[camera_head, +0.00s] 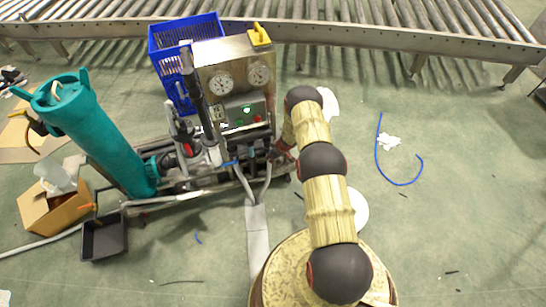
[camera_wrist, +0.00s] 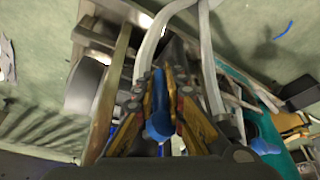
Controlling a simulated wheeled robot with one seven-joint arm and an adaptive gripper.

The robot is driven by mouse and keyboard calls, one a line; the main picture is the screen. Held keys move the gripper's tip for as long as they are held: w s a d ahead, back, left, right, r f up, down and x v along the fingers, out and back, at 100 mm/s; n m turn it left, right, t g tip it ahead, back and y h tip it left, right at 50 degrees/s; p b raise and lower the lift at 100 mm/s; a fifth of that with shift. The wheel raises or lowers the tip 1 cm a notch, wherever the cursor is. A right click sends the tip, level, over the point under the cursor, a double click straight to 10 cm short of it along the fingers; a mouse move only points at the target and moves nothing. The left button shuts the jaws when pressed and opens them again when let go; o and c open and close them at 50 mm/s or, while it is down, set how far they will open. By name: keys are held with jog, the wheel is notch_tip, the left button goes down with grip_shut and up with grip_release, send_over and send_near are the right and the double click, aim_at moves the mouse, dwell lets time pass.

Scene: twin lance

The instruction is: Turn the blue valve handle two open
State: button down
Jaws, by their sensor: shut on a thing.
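In the wrist view, my gripper (camera_wrist: 160,100) has its yellow-sided fingers closed around a blue valve handle (camera_wrist: 158,125), which stands between them. The picture does not show which numbered handle this is. A second blue part (camera_wrist: 265,146) shows to the right, apart from the fingers. In the head view, a blue handle (camera_head: 230,163) sits on the low pipework of the skid; I cannot tell if it is the held one. My arm reaches over the right side of the skid there, and my fingertips are hidden.
The skid carries a steel gauge panel (camera_head: 236,78) and a tall teal cylinder (camera_head: 100,135). Grey hoses (camera_wrist: 150,42) run close to my fingers. A blue crate (camera_head: 160,42) and a roller conveyor (camera_head: 400,40) stand behind. The floor at right is mostly clear, with a blue hose (camera_head: 397,182).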

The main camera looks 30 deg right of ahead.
dwell(0.4)
jog(key=c, duration=1.8)
grip_release()
jog(key=shift+h+b, duration=0.3)
jog(key=shift+b, duration=0.1)
jog(key=shift+s+d+n+g+h+b, duration=0.15)
jog(key=shift+d+n+g+h+b, duration=0.3)
jog(key=shift+h+b, duration=0.75)
